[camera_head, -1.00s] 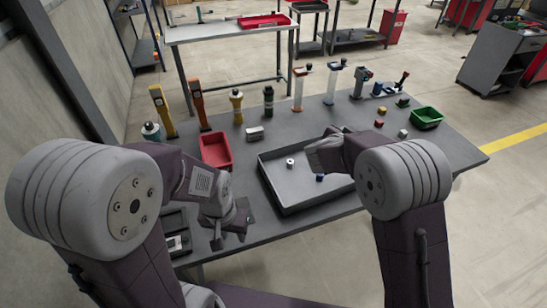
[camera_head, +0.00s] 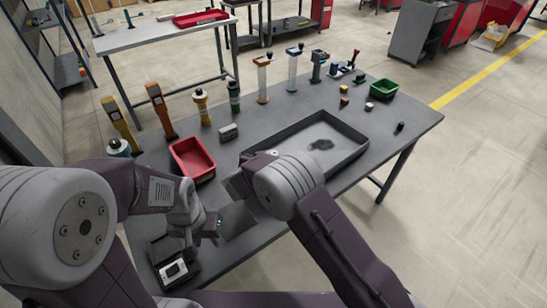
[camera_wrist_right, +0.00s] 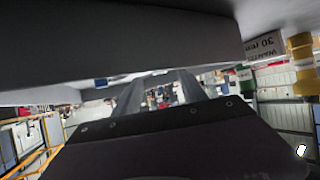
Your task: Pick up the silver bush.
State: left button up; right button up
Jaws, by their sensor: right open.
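A small pale piece (camera_head: 272,153) shows at the left of the dark grey tray (camera_head: 362,146), just above my right arm; it may be the silver bush, but I cannot tell. My right arm crosses the front left of the tray and hides part of it. The right gripper's fingers (camera_wrist_right: 160,88) show as two dark, separated bars in the right wrist view, with nothing visible between them. In the head view this gripper is largely hidden by its arm. My left gripper (camera_head: 208,228) hangs over the table's front left part; its jaw opening is unclear.
A red bin (camera_head: 192,159) stands left of the tray, with a grey block (camera_head: 228,132) behind it. Several upright coloured tools line the back edge. A green bin (camera_head: 384,88) and small parts lie at the right. A dark cylinder (camera_head: 400,126) lies near the right edge.

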aim_at(274, 153)
jog(key=shift+w+d+f, duration=0.2)
jog(key=shift+w+d, duration=0.05)
jog(key=shift+w, duration=0.15)
jog(key=x, duration=0.5)
jog(key=shift+a+r, duration=0.1)
jog(key=shift+r, duration=0.05)
jog(key=shift+c, duration=1.3)
grip_shut()
